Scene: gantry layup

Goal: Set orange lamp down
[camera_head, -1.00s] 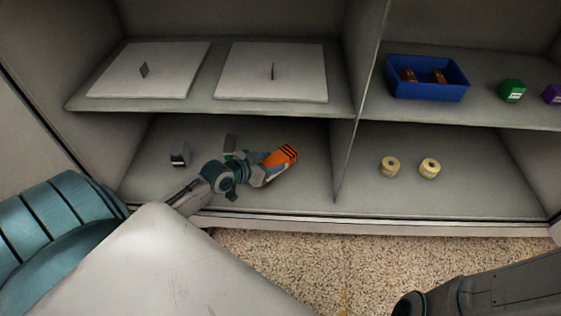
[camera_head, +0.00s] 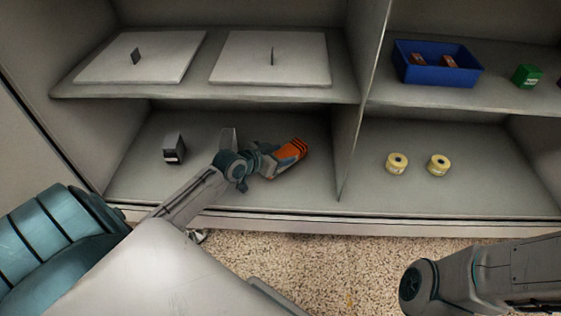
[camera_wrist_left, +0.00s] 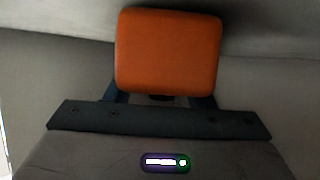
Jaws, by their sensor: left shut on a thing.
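The orange lamp (camera_head: 289,152) has black stripes near its far end. It is in the lower left compartment of the shelf unit. My left gripper (camera_head: 268,162) is shut on it, reaching in over the front edge. In the left wrist view the lamp's flat orange face (camera_wrist_left: 168,52) fills the top middle, and the gripper's fingers are mostly hidden behind it. I cannot tell whether the lamp touches the shelf floor (camera_head: 318,185). In the head view my right arm shows at the lower right, but its gripper is out of sight.
A small dark box (camera_head: 174,148) stands left of my left arm. Two yellow rolls (camera_head: 397,163) sit beyond the upright divider (camera_head: 354,125). Above are two white panels (camera_head: 240,75), a blue bin (camera_head: 405,75) and a green box (camera_head: 527,75). Shelf floor right of the lamp is clear.

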